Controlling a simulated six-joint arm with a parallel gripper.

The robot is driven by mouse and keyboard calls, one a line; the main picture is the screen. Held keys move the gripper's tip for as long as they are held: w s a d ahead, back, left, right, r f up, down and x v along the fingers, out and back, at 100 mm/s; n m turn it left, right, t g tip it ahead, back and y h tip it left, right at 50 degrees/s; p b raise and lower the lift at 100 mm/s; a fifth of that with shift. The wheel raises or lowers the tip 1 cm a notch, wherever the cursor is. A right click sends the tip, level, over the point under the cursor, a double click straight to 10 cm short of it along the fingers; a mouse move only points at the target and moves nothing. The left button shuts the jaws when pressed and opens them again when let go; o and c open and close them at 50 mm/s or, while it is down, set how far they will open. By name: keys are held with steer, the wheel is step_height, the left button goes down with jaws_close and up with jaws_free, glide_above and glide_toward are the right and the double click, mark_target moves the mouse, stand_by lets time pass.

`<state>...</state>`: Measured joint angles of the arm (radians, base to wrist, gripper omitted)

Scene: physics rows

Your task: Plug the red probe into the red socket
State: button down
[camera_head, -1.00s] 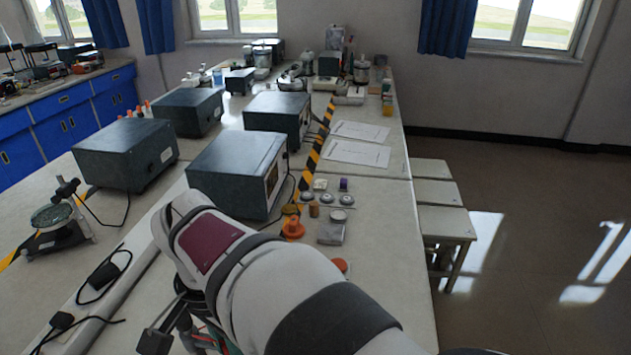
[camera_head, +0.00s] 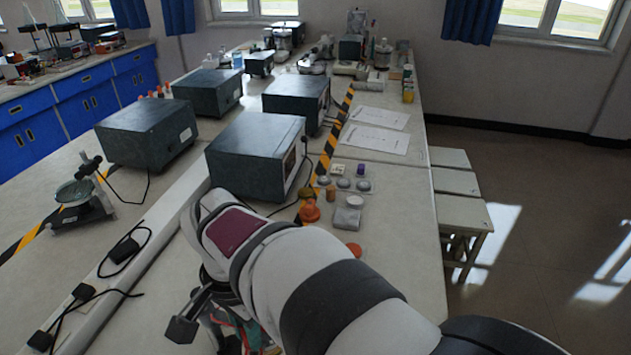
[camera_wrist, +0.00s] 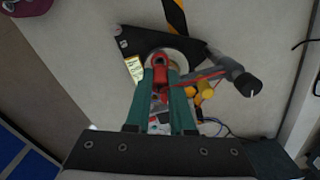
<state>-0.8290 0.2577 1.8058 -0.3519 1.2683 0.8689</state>
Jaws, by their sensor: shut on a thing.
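In the wrist view my gripper (camera_wrist: 162,74) has two green fingers shut on a red piece, which I take to be the red probe (camera_wrist: 160,62). A thin red lead runs from near it to the right. The probe's tip is not clear. Behind it is a round pale part on a black base (camera_wrist: 125,40). I cannot make out a red socket in either view. In the head view my arm covers most of the gripper; only a bit of green and red shows below it.
Yellow parts (camera_wrist: 206,90) and a dark rod (camera_wrist: 240,78) lie just right of the fingers. In the head view, a dark box (camera_head: 255,155) stands beyond my arm, a magnifier stand (camera_head: 80,195) at left, and an orange weight (camera_head: 310,211) with small items at right.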

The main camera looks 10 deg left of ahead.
steer(key=shift+f, duration=1.6)
stand_by(1.2)
steer(key=shift+c, duration=2.3)
jaws_free()
steer(key=shift+r, duration=3.75)
steer(key=s+d+y, duration=0.1)
steer(key=s+d, duration=0.2)
steer(key=d, duration=0.7)
steer(key=s+d, duration=0.3)
steer(key=d, duration=0.7)
steer(key=s+d+f+m, duration=0.1)
steer(key=s+d+f, duration=0.2)
steer(key=s, duration=0.3)
steer(key=shift+d+f+y, duration=0.3)
steer(key=shift+y, duration=0.1)
